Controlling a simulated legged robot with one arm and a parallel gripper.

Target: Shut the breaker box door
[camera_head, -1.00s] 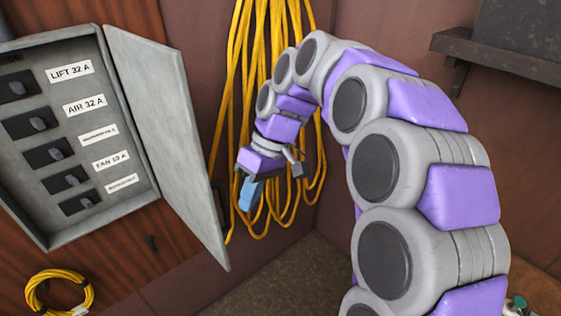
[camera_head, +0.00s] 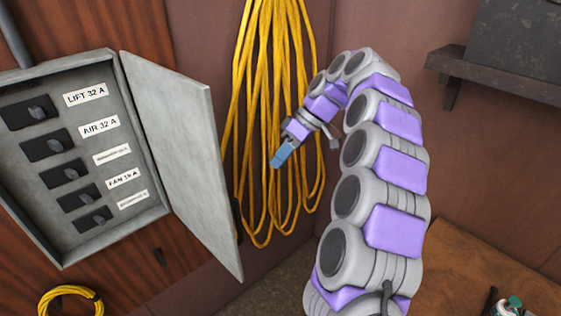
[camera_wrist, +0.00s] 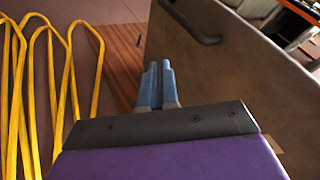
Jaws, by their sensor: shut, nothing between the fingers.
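The grey breaker box (camera_head: 95,238) is on the wooden wall at the left in the head view. Its door (camera_head: 185,150) stands open, swung out to the right. Breaker switches and labels show inside. In the wrist view the door (camera_wrist: 225,85) fills the right side, with a dark bar handle (camera_wrist: 190,24) near its top. My gripper (camera_head: 281,156) is to the right of the door's free edge, apart from it in the head view. In the wrist view my gripper (camera_wrist: 160,68) has its blue fingers together and empty, pointing past the door's face.
Yellow cables (camera_head: 262,110) hang on the wall behind my gripper. They also show at the left of the wrist view (camera_wrist: 48,80). A yellow coil (camera_head: 70,300) is below the box. A dark shelf (camera_head: 495,75) is at the upper right.

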